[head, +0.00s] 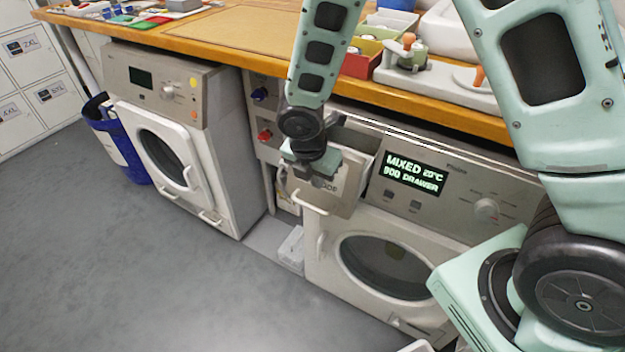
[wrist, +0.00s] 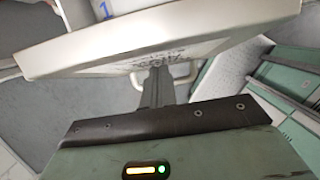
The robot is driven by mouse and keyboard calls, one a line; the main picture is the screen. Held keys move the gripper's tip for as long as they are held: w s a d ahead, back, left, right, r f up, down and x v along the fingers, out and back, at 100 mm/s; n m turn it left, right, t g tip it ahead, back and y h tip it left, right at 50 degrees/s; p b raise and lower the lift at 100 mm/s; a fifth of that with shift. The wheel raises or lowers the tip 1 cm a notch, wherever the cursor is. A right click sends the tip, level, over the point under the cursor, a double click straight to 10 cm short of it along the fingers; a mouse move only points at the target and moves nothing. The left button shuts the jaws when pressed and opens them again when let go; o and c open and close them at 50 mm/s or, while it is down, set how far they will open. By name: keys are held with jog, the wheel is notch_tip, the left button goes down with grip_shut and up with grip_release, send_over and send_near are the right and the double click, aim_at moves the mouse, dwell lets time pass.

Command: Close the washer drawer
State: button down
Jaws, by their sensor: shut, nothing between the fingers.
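The washer drawer (head: 325,194) is pulled out at the upper left of the right-hand washer (head: 385,262) in the head view, with its open top showing behind the front. My gripper (head: 318,180) is shut and empty, right at the drawer front, above its white handle. In the wrist view the shut fingers (wrist: 158,82) point at the pale drawer front (wrist: 160,38) and overlap its lower edge. I cannot tell whether they touch it. The washer's display (head: 413,173) reads "MIXED 20°C" and a second line ending in "DRAWER". The washer's round door looks shut.
A wooden counter (head: 240,40) runs above the machines, with trays and a white fixture with orange knobs on it. Another machine (head: 165,135) and a blue bin (head: 115,140) stand at the left. The grey floor (head: 130,260) in front is mostly clear.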

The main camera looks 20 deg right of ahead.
jog(key=w+d+p, duration=0.1)
jog(key=d, duration=0.1)
jog(key=w+d+p, duration=0.1)
jog(key=w+d, duration=0.1)
jog(key=w+d+p, duration=0.1)
jog(key=w+d, duration=0.1)
jog(key=shift+d+r+p, duration=0.25)
jog(key=shift+d+p, duration=0.1)
jog(key=shift+w+d+f, duration=0.2)
jog(key=shift+d, duration=0.25)
